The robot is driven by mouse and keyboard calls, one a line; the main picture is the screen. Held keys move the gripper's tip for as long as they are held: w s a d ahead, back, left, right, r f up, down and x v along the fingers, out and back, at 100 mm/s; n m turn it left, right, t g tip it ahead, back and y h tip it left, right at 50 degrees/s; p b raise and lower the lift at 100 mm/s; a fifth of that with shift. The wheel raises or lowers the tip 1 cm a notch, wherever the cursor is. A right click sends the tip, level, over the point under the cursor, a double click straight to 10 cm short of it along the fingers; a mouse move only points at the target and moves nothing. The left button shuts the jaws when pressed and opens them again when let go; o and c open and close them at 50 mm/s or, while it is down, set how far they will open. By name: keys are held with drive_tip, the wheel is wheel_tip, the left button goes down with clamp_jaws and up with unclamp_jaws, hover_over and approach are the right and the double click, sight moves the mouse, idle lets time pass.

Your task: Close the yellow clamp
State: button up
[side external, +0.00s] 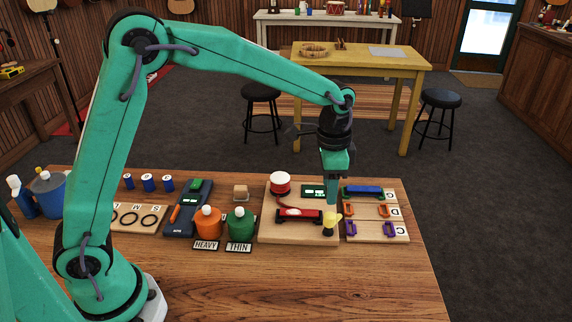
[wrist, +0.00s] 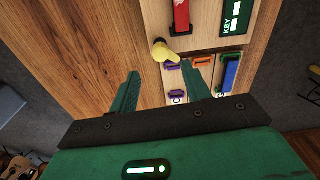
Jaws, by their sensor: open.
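The yellow clamp (side external: 331,219) sits at the front right corner of a wooden board (side external: 265,232), on a small black foot. In the wrist view the yellow clamp (wrist: 170,54) shows beyond my fingertips, roughly between them sideways, with a dark round end at its left. My gripper (side external: 333,203) points down just above the clamp in the side view. In the wrist view my gripper (wrist: 170,72) is open and empty, its two green fingers spread apart. I cannot tell whether a finger touches the clamp, or how far the clamp is closed.
A red device (side external: 297,215), a red-and-white drum-like piece (side external: 280,183) and a dark display (side external: 313,191) share the board. To the right, a lettered board (side external: 378,235) holds blue, orange and purple pieces. Orange (side external: 208,223) and green (side external: 241,225) bottles stand left. The table's front is clear.

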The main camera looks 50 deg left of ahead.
sight(330, 215)
drive_tip(key=shift+w+d+f, duration=0.3)
drive_tip(key=shift+f, duration=0.2)
drive_tip(key=shift+f, duration=3.9)
drive_tip(key=shift+c, duration=0.2)
drive_tip(key=c, duration=1)
